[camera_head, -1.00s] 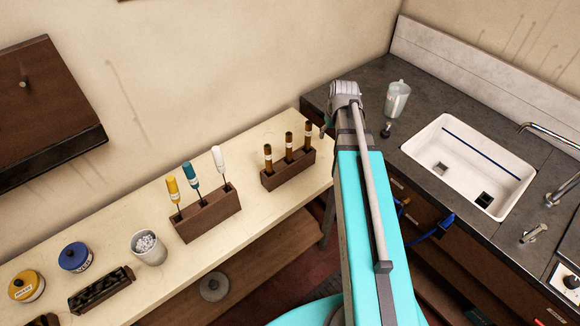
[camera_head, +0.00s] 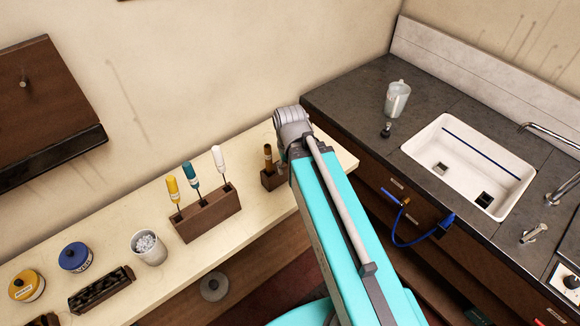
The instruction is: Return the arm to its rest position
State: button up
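My teal arm link (camera_head: 335,225) reaches up from the bottom edge of the head view. It ends in a grey joint (camera_head: 292,125) over the right part of the cream bench. The part of my arm beyond that joint is hidden behind the link, and my gripper cannot be seen. I cannot tell whether it holds anything.
Under the joint, the cream bench (camera_head: 95,225) bears a partly hidden wooden block (camera_head: 272,180) with a brown-handled tool. Left of it stand a screwdriver block (camera_head: 207,215), a white cup (camera_head: 148,248) and tins. On the right are a dark counter (camera_head: 350,90), a jug (camera_head: 397,98) and a sink (camera_head: 470,165).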

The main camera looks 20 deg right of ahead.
jog(key=shift+f+b, duration=0.9)
dwell(0.8)
